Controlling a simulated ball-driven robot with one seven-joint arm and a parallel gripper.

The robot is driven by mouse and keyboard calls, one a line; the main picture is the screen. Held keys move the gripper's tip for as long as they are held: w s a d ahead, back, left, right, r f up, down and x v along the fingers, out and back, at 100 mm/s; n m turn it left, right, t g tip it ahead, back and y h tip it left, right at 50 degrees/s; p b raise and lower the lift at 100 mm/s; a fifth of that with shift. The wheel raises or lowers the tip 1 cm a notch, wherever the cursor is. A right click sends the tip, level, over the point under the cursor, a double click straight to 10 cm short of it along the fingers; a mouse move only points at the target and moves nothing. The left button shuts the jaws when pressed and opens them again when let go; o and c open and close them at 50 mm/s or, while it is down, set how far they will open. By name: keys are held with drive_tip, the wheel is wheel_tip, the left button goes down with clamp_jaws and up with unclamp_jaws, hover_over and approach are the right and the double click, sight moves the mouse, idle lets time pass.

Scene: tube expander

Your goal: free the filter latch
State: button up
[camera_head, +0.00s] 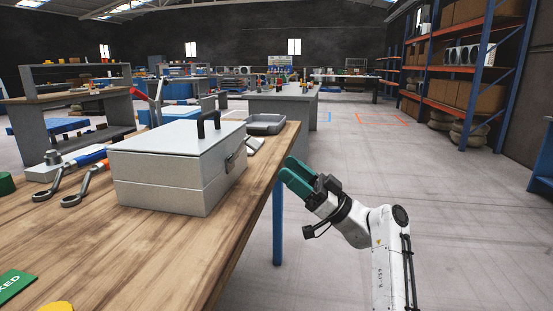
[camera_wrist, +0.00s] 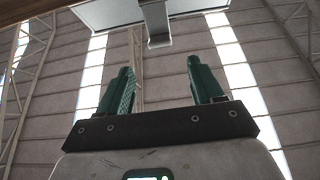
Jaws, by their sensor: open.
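A light grey box (camera_head: 160,168) with a closed lid and a dark handle (camera_head: 207,122) stands on the wooden table (camera_head: 125,245). A small latch (camera_head: 229,162) sits on the box's right side; whether it is fastened I cannot tell. My gripper (camera_head: 289,170), with green fingers, is beyond the table's right edge, to the right of the box and apart from it. In the wrist view my gripper (camera_wrist: 160,78) is open with nothing between its fingers. A grey panel with a hanging tab (camera_wrist: 157,24), which looks like the box and latch, shows at the top.
A green card (camera_head: 14,285) and a yellow thing (camera_head: 55,307) are at the near left.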

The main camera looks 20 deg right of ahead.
drive_tip(key=shift+v, duration=0.8)
